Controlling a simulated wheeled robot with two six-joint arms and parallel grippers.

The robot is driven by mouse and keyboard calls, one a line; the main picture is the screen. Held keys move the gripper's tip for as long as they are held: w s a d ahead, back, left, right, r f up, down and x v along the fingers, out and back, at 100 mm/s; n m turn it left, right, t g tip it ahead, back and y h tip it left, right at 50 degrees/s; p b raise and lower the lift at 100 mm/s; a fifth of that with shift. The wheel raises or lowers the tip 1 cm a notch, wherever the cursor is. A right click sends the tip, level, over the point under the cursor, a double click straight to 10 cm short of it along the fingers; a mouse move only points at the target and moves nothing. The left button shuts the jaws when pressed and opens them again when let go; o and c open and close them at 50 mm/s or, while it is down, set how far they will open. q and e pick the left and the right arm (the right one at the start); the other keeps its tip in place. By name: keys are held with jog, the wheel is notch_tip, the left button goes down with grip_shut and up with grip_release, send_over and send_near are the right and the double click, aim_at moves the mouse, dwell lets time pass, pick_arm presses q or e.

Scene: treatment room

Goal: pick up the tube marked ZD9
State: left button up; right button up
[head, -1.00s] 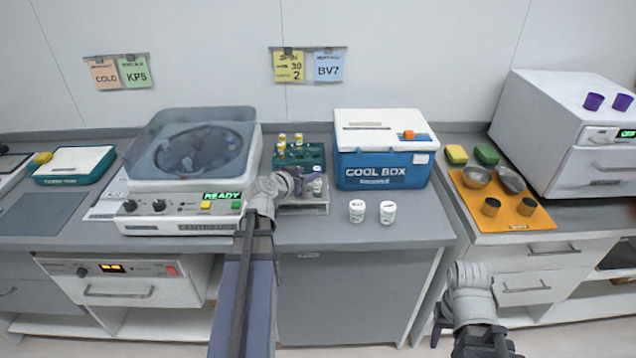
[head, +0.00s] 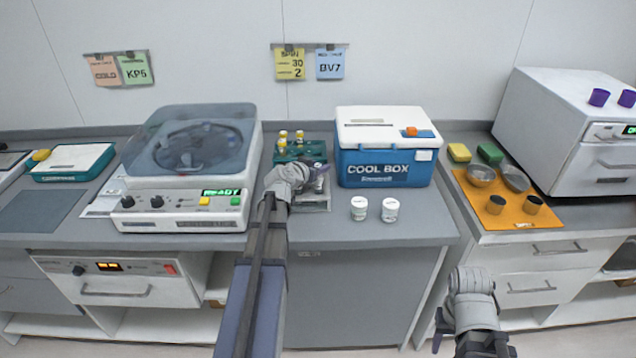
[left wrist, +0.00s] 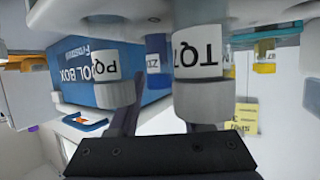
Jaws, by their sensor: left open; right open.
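The green tube rack (head: 285,155) stands between the centrifuge and the cool box, with several yellow-capped tubes in it. My left gripper (head: 316,176) is open at a grey rack in front of it and hides part of it. In the left wrist view, which looks upside down, my left gripper (left wrist: 165,125) has its dark fingers close to a tube marked TQ7 (left wrist: 200,55) and a tube marked PQ (left wrist: 110,68). My right gripper (head: 440,328) is open and empty, low at the right.
The centrifuge (head: 180,215) is left of the rack and the blue cool box (head: 385,168) right of it. Two white jars (head: 359,208) stand in front of the cool box. An orange mat (head: 500,217) holds bowls and cups.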

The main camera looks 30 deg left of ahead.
pick_arm(q)
jog(key=shift+c, duration=0.4)
grip_shut()
dwell(0.4)
